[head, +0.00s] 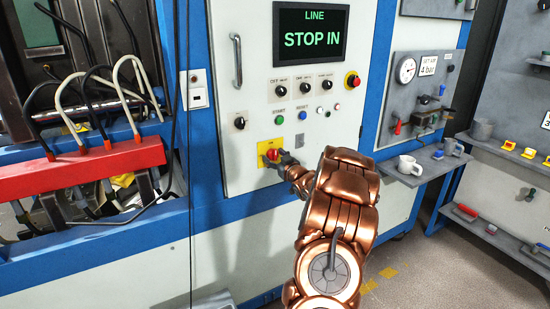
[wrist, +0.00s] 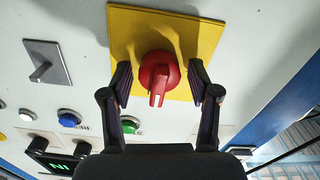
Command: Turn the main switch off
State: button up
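The main switch is a red rotary knob (head: 272,155) on a yellow plate (head: 263,147), low on the white cabinet front. In the wrist view the red knob (wrist: 160,74) shows large on its yellow plate (wrist: 185,28), its grip ridge running roughly up and down in the picture. My gripper (head: 282,159) is at the plate in the head view. In the wrist view my gripper (wrist: 160,85) is open, one finger on each side of the knob, with gaps visible between fingers and knob. Part of the plate is hidden by my gripper in the head view.
A screen (head: 312,32) above reads "LINE STOP IN". Black selector knobs (head: 305,88), a red stop button (head: 352,81), a green button (head: 279,119) and a grey latch (head: 300,141) are nearby. A door handle (head: 237,60) stands out left. A shelf with a mug (head: 410,165) is right.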

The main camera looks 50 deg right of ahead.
jog(key=c, duration=0.9)
jog(key=shift+f+b, duration=0.15)
jog(key=shift+b, duration=0.3)
jog(key=n+b, duration=0.1)
jog(key=b, duration=0.2)
jog(key=shift+f+n, duration=0.2)
jog(key=shift+n, duration=0.2)
jog(key=n+b, duration=0.2)
jog(key=b, duration=0.2)
jog(key=n+b, duration=0.4)
jog(key=b, duration=0.2)
jog(key=shift+n, duration=0.4)
jog(key=n+b, duration=0.5)
jog(key=b, duration=0.1)
jog(key=shift+r, duration=0.1)
jog(key=shift+r+n+b, duration=0.15)
jog(key=shift+n+b, duration=0.8)
jog(key=shift+n, duration=0.1)
jog(key=shift+r+n+b, duration=0.1)
jog(key=shift+n+b, duration=0.85)
jog(key=shift+n, duration=0.1)
